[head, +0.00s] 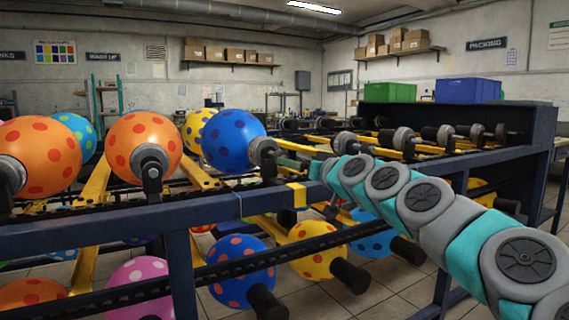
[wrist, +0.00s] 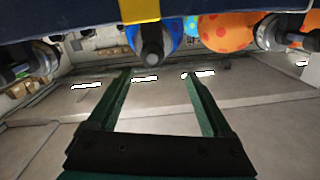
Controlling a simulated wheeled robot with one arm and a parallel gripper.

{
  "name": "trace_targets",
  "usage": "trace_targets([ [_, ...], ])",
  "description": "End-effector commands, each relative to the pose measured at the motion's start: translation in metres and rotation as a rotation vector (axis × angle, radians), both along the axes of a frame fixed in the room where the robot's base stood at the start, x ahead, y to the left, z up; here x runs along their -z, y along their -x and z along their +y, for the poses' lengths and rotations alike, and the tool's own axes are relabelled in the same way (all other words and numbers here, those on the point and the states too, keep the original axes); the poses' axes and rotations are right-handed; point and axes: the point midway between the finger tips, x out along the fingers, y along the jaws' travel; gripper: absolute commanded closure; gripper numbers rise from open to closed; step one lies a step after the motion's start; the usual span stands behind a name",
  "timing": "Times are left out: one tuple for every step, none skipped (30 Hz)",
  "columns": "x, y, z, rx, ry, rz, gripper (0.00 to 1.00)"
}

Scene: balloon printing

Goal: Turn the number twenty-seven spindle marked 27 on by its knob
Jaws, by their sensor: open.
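No number 27 is legible in either view, so I cannot tell for certain which spindle bears it. The spindle (head: 262,152) nearest my gripper has a grey hub, with a blue spotted balloon (head: 228,138) at its far end. In the wrist view, a dark spindle end (wrist: 152,50) sits just beyond and between my fingertips, with the blue balloon behind it. My gripper (wrist: 157,74) is open and empty, its two green fingers apart and not visibly touching the spindle. In the head view my gripper (head: 292,157) is small and partly hidden by my arm.
Dark blue rails (head: 215,240) with a yellow band (head: 297,194) run below the spindles. Orange balloons (head: 143,142) stand on neighbouring spindles to the left; more balloons (head: 240,270) hang on a lower row. Bare spindles (head: 403,138) stand at the right. Tiled floor (head: 400,297) shows beneath.

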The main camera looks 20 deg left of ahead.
Motion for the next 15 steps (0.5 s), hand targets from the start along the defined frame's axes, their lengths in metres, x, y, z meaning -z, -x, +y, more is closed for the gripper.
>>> trace_targets([
  [0.002, -0.007, 0.002, 0.014, -0.009, -0.005, 0.16],
  [0.003, -0.010, 0.002, 0.021, -0.013, -0.008, 0.16],
  [0.003, -0.013, 0.002, 0.028, -0.015, -0.011, 0.16],
  [0.004, -0.015, 0.003, 0.031, -0.016, -0.013, 0.16],
  [0.004, -0.016, 0.004, 0.032, -0.016, -0.014, 0.16],
  [0.004, -0.018, 0.005, 0.033, -0.017, -0.014, 0.16],
  [0.004, -0.019, 0.006, 0.034, -0.017, -0.013, 0.16],
  [0.004, -0.020, 0.007, 0.034, -0.017, -0.013, 0.16],
  [0.004, -0.022, 0.009, 0.034, -0.018, -0.013, 0.16],
  [0.004, -0.023, 0.010, 0.034, -0.018, -0.013, 0.16],
  [0.004, -0.025, 0.012, 0.034, -0.018, -0.013, 0.16],
  [0.004, -0.027, 0.015, 0.033, -0.017, -0.013, 0.16],
  [0.004, -0.028, 0.018, 0.031, -0.016, -0.013, 0.16],
  [0.004, -0.029, 0.020, 0.031, -0.016, -0.013, 0.16],
  [0.003, -0.032, 0.022, 0.032, -0.018, -0.014, 0.16],
])
